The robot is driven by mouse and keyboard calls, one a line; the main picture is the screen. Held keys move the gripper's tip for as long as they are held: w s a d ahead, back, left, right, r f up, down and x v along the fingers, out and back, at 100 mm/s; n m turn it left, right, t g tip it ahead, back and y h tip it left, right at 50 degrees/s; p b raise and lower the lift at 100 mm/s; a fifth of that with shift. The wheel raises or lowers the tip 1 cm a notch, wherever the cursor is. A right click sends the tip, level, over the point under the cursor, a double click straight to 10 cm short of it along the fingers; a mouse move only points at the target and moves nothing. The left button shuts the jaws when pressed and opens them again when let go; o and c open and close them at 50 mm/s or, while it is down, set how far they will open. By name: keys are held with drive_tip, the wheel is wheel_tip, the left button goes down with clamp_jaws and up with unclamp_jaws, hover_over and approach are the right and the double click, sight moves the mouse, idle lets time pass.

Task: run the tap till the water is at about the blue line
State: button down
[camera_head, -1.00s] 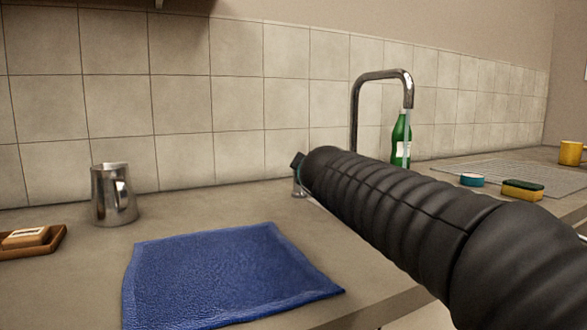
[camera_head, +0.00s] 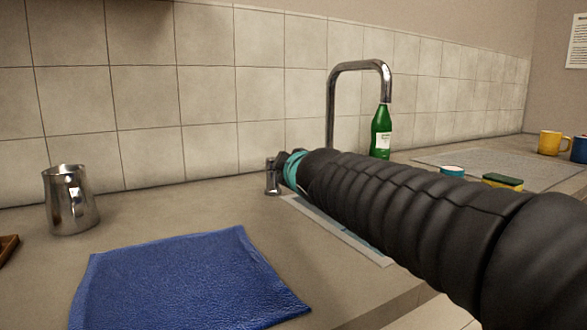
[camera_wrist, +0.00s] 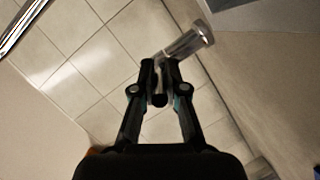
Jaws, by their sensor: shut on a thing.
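The chrome tap (camera_head: 332,105) stands behind the sink, its spout bent over to the right. No stream shows below the spout. A separate chrome tap handle post (camera_head: 272,178) stands to its left; it also shows in the wrist view (camera_wrist: 190,43). My gripper (camera_wrist: 160,75) is shut on the thin tap lever (camera_wrist: 163,62) that sticks out from this post. In the head view my gripper (camera_head: 284,165) is at the post, partly hidden by my arm. Only a strip of the sink (camera_head: 345,235) shows, with a bluish patch inside. The blue line and water level cannot be made out.
A blue cloth (camera_head: 190,280) lies on the counter in front, with a steel jug (camera_head: 70,200) to its left. A green bottle (camera_head: 381,135) stands behind the sink. A sponge (camera_head: 502,181) and mugs (camera_head: 553,143) are at the right. The tiled wall is close behind.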

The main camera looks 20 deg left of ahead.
drive_tip(key=c, duration=1.2)
unclamp_jaws()
drive_tip(key=shift+w+d, duration=0.1)
drive_tip(key=shift+w, duration=0.1)
drive_tip(key=shift+s, duration=0.1)
drive_tip(key=shift+s, duration=0.15)
drive_tip(key=v, duration=1.1)
drive_tip(key=shift+s+d, duration=0.15)
drive_tip(key=shift+s, duration=0.1)
drive_tip(key=shift+s+r, duration=0.1)
